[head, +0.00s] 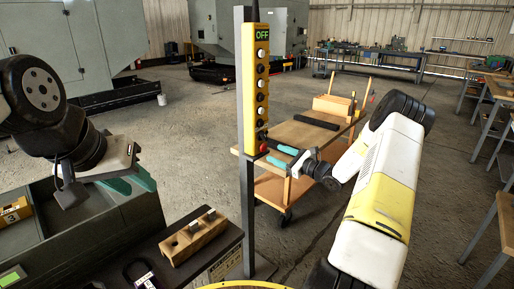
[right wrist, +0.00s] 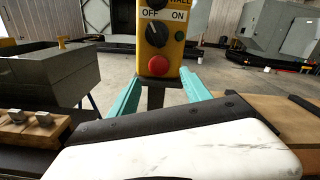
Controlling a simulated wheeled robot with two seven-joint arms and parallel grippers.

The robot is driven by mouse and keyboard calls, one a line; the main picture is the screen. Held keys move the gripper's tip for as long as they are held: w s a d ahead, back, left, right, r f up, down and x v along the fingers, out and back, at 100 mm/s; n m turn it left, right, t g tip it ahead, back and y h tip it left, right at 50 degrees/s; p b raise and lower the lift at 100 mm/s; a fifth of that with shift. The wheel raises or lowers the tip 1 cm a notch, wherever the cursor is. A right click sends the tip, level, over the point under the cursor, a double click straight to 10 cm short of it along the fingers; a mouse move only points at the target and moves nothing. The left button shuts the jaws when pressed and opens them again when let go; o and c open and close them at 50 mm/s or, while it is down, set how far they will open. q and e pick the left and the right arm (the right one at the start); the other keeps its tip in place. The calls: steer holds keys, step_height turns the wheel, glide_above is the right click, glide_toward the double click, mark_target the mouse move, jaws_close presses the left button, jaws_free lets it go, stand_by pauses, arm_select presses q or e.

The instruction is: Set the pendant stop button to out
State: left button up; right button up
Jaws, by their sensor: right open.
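The yellow pendant (head: 255,90) hangs upright beside a grey post, with an OFF label at its top and a column of black and white buttons. Its red stop button (head: 263,147) is at the bottom; it also shows in the right wrist view (right wrist: 158,63), below a black OFF/ON selector knob (right wrist: 157,34). I cannot tell whether the button is in or out. My right gripper (head: 277,154) is open, its teal fingers pointing at the pendant's lower end, one to each side of the button in the wrist view. My left gripper (head: 138,180) is at the left, away from the pendant; its finger gap is unclear.
The grey post (head: 247,200) stands right behind the pendant. A wooden cart (head: 300,133) is behind my right gripper. A wooden block with metal pieces (head: 194,236) and a black padlock (head: 140,274) lie on the dark bench at the front. A grey bin (head: 90,235) is at the left.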

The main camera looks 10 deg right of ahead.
mark_target(265, 149)
steer(key=x, duration=0.5)
steer(key=shift+w+a, duration=0.1)
steer(key=shift+a, duration=0.05)
jaws_close()
stand_by(1.3)
